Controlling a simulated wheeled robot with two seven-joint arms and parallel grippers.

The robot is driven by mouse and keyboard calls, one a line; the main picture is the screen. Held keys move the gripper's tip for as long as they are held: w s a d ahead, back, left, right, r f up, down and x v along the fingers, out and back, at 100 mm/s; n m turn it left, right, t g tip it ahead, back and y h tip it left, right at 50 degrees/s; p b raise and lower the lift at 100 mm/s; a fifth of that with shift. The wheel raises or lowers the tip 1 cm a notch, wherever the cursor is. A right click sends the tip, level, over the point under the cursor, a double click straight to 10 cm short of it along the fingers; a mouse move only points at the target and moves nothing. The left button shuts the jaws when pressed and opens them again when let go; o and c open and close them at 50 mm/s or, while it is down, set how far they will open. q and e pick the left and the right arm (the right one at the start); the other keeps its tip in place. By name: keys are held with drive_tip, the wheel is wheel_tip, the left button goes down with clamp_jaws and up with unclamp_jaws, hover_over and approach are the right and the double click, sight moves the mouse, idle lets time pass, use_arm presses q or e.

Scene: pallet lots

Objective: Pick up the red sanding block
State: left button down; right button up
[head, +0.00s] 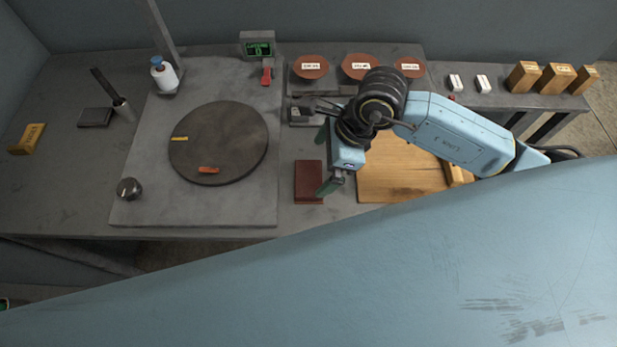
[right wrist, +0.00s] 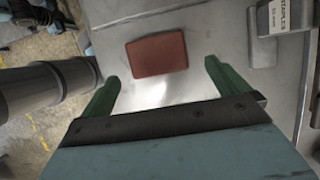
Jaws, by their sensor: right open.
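The red sanding block (head: 309,181) is a dark red rectangular block lying flat on the grey bench, between the turntable slab and the wooden board. My right gripper (head: 325,162) is open, its green fingers just to the right of the block in the head view. In the right wrist view the block (right wrist: 157,54) lies beyond the open fingertips (right wrist: 160,74), roughly centred between them, with nothing held. The exact height of the fingers above the bench is hard to tell. My left gripper is not in view.
A round dark turntable (head: 219,143) on a grey slab stands left of the block. A wooden board (head: 390,188) lies to the right, partly under my right arm. A labelled staples box (right wrist: 262,38) sits nearby. Reddish discs (head: 311,68) line the back. The bench's front edge is close.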

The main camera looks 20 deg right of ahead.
sight(309, 177)
drive_tip(key=x, duration=0.4)
drive_tip(key=shift+s+a, duration=0.15)
drive_tip(key=shift+a, duration=0.2)
drive_tip(key=shift+a+f, duration=0.2)
drive_tip(key=shift+f, duration=0.35)
drive_tip(key=c, duration=0.9)
